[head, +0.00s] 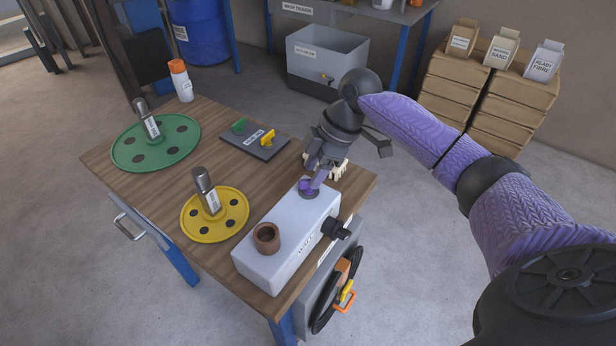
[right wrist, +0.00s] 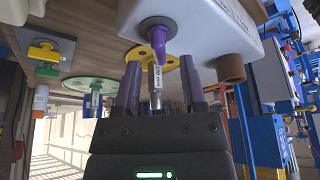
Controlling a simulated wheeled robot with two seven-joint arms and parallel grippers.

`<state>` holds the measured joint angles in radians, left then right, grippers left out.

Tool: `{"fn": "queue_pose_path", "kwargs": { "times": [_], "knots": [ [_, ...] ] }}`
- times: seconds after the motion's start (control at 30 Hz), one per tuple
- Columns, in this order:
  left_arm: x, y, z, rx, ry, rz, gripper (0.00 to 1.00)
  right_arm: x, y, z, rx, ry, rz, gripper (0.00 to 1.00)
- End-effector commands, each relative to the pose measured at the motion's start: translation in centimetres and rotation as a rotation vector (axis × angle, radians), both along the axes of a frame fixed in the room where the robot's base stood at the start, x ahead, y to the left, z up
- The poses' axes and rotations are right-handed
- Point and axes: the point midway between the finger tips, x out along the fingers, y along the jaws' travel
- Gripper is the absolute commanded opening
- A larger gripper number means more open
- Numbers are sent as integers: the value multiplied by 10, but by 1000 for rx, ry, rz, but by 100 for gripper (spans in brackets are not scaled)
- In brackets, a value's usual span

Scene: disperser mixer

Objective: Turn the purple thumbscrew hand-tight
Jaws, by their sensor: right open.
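The purple thumbscrew (head: 305,185) stands in a grey collar on the top of the white box, near its far end. In the right wrist view the thumbscrew (right wrist: 159,45) shows upside down, with its narrow stem pointing toward my gripper. My right gripper (head: 314,178) is above that end of the box. Its two purple fingers (right wrist: 161,72) are open, one to each side of the thumbscrew's tip, with a gap on both sides. The white box (head: 288,232) sits at the table's right edge. My left gripper is not in view.
A brown cup-like socket (head: 266,237) and a black side knob (head: 336,229) are on the box. A yellow disc (head: 186,222) and a green disc (head: 180,130) with upright shafts stand left. A dark switch plate (head: 250,149) lies behind the box.

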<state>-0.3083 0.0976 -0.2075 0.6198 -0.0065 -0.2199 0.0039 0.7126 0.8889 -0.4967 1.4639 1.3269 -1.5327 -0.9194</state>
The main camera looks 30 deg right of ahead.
Motion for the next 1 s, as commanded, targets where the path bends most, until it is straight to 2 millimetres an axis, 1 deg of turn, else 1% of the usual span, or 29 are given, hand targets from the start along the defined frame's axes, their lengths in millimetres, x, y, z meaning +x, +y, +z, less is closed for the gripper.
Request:
{"fn": "queue_pose_path", "kwargs": {
  "times": [0.03,0.13,0.4,0.43,0.47,0.5,0.57,0.6,0.67,0.7,1.0],
  "knots": [
    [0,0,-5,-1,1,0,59,1,3,-10,1,1,-1,53],
    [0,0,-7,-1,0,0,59,3,7,-19,0,0,-1,53],
    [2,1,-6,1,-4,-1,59,4,8,-21,-1,-1,-2,53],
    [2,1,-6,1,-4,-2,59,4,8,-21,-1,-1,-2,51],
    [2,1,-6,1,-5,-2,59,4,8,-21,-1,-1,-2,44],
    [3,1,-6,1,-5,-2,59,4,8,-21,-1,-1,-2,36],
    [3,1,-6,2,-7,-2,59,4,8,-21,-1,-1,-2,23],
    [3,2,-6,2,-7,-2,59,4,8,-21,0,-1,-3,15],
    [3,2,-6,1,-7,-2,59,4,8,-21,0,-1,-3,2],
    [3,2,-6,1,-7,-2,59,4,8,-21,0,-1,-3,0],
    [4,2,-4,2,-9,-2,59,4,8,-20,-1,-1,-8,0]
  ]
}}
